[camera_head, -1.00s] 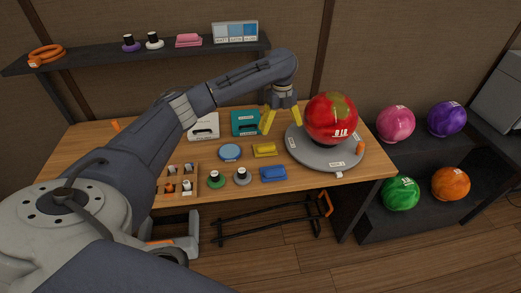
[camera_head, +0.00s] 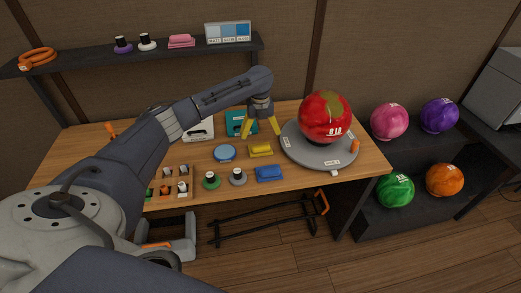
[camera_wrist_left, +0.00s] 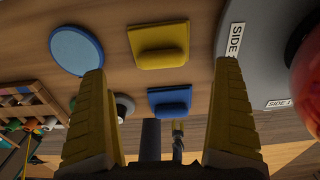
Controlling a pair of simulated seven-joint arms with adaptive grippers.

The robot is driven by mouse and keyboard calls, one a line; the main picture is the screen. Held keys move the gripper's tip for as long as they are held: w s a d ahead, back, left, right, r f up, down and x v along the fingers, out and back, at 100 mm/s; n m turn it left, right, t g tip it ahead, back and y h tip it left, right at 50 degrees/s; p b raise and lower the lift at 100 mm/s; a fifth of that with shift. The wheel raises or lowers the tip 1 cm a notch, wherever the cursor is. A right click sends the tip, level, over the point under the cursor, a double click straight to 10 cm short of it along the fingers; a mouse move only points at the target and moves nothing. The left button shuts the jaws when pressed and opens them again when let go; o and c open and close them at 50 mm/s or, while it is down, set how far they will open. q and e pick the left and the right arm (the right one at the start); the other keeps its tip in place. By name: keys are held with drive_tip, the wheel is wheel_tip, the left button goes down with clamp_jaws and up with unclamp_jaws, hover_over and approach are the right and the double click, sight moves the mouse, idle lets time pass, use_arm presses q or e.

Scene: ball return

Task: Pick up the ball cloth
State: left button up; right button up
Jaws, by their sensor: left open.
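No item is legibly marked as the ball cloth. A yellow pad (camera_head: 261,150) and a blue pad (camera_head: 269,174), each with a raised part on top, lie on the wooden table (camera_head: 300,181). The wrist view shows the yellow pad (camera_wrist_left: 159,44) and, nearer the bottom, the blue pad (camera_wrist_left: 170,100). A folded pink stack (camera_head: 181,41) lies on the wall shelf. My left gripper (camera_head: 261,131) is open and empty above the table, just behind the yellow pad; its yellow fingers (camera_wrist_left: 163,68) are wide apart in the wrist view. My right gripper is not visible.
A red ball (camera_head: 325,115) rests on a grey round stand (camera_head: 309,156) right of the gripper. A teal box (camera_head: 236,120), a blue disc (camera_head: 224,153), two round-based items with black tops and a wooden compartment tray (camera_head: 176,197) crowd the table. Several balls sit on the right rack.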

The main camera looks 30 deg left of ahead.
sight(261, 145)
use_arm(q)
drive_tip(key=shift+f, duration=3.6)
drive_tip(key=shift+c, duration=0.4)
drive_tip(key=c, duration=1)
